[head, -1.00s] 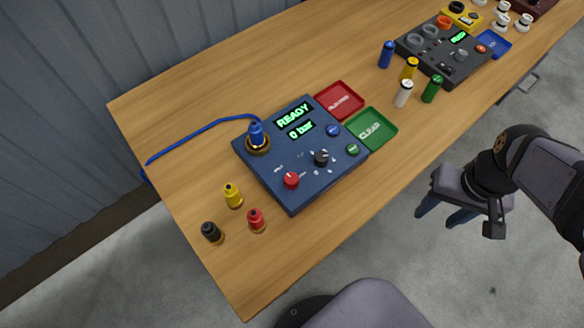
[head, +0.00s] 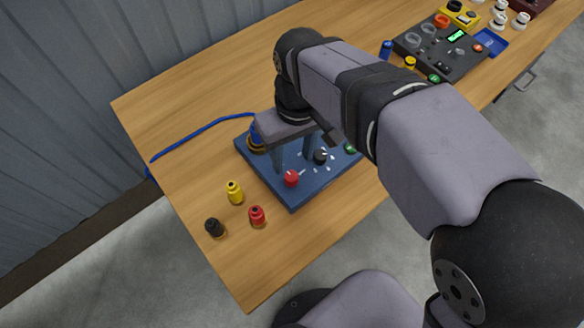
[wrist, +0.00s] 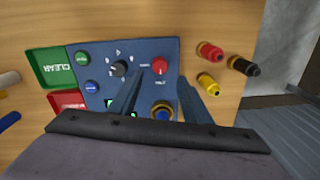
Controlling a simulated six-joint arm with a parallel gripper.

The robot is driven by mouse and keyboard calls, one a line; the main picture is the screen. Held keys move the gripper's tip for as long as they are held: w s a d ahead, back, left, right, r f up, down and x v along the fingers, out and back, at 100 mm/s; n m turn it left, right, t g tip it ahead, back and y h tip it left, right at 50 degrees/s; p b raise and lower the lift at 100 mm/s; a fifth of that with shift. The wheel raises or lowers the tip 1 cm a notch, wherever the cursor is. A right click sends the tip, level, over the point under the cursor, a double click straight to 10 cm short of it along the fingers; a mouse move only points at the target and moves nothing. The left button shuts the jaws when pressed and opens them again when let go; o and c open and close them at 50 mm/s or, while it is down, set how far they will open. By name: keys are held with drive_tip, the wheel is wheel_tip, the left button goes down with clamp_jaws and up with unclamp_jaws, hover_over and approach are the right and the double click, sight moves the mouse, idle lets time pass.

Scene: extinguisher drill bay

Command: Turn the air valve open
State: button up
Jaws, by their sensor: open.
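The blue control panel (head: 292,200) sits on the wooden table. It carries a red knob (head: 291,178) that looks like the air valve; its label is too small to read. The red knob also shows in the wrist view (wrist: 160,68). My gripper (head: 293,164) points down over the panel, open and empty. In the wrist view its fingertips (wrist: 159,78) appear on either side of the red knob, which looks a little beyond them. I cannot tell their height above it. A black selector knob (wrist: 120,68) is beside the left finger. My arm hides the panel's display in the head view.
Blue (wrist: 163,113), yellow (head: 235,193), red (head: 257,215) and black (head: 214,228) fittings are near the knob; the blue one is on the panel. Green (wrist: 55,67) and red (wrist: 67,102) trays adjoin the panel. A second dark panel (head: 440,60) stands at the far right.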

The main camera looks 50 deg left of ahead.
sight(291, 176)
drive_tip(key=shift+s+f+p, duration=0.15)
drive_tip(key=shift+f+p, duration=0.2)
drive_tip(key=shift+f, duration=3.2)
drive_tip(key=shift+c, duration=0.2)
drive_tip(key=c, duration=1)
